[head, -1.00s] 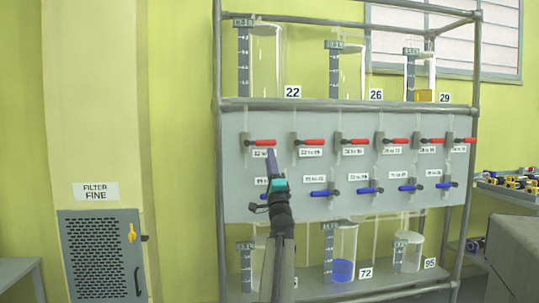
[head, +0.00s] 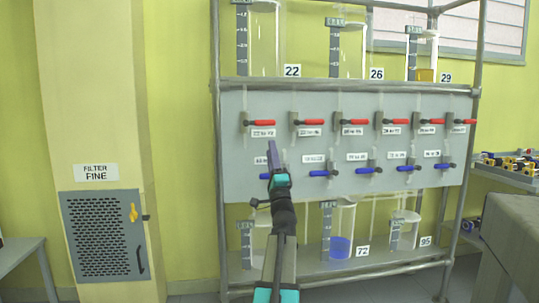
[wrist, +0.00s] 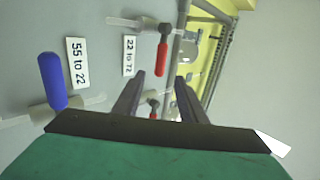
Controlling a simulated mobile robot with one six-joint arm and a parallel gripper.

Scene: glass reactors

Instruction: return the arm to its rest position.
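My gripper (head: 272,150) is raised in front of the grey valve panel (head: 335,103), below the leftmost red valve handle (head: 258,122). In the wrist view the two fingers of my gripper (wrist: 160,77) stand apart with nothing held between them. Beyond them a red handle (wrist: 162,58) hangs beside a "22 to 72" label (wrist: 129,56). A blue handle (wrist: 52,80) is at left, beside a "55 to 22" label (wrist: 77,62). The leftmost blue handle is partly hidden behind my gripper in the head view.
Glass vessels stand above and below the panel, including one with blue liquid (head: 340,247) and one with amber liquid (head: 425,75). A filter cabinet (head: 104,240) stands left. Tables are at the far left (head: 20,255) and right (head: 515,175).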

